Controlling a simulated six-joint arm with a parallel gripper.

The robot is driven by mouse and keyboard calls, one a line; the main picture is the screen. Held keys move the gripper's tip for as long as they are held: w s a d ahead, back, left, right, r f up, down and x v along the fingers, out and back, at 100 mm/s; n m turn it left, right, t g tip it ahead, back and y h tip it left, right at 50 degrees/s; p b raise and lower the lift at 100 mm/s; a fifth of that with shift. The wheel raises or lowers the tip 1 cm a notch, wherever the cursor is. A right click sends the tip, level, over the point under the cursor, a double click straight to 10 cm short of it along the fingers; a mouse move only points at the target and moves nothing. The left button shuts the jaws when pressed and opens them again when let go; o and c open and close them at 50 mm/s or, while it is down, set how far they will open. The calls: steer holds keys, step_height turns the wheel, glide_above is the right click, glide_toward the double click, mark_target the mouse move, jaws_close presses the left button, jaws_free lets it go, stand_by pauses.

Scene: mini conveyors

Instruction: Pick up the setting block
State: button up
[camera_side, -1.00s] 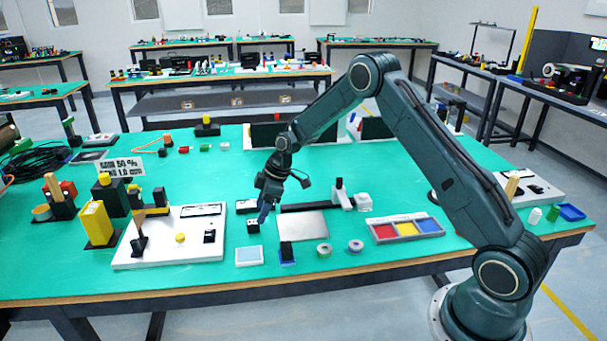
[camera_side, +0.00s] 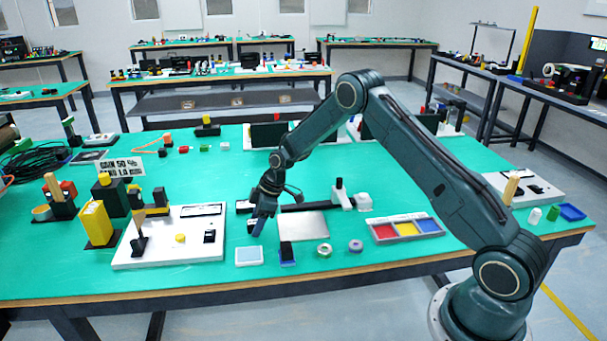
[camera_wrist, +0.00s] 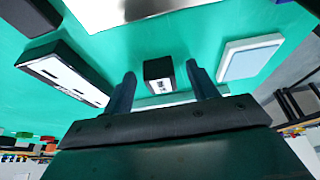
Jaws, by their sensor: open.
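A small black block with a white marked face, which I take to be the setting block (camera_wrist: 157,69), lies on the green mat. In the wrist view it shows between the two fingers of my gripper (camera_wrist: 160,72), with mat visible on both sides. The fingers are apart and I see no contact. In the side view my gripper (camera_side: 258,224) points down at the block's spot, and its fingers hide most of the block (camera_side: 250,226).
A pale blue pad (camera_side: 249,256) lies in front of the gripper, and a black box with a white top (camera_wrist: 65,72) lies behind it. A metal plate (camera_side: 303,225) is at right and a white board (camera_side: 170,253) at left. A tricolour tray (camera_side: 405,228) lies further right.

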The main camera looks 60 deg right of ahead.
steer(key=c, duration=1.1)
steer(key=shift+r, duration=0.1)
step_height(320, 180, up, 20)
steer(key=shift+f, duration=0.1)
stand_by(0.5)
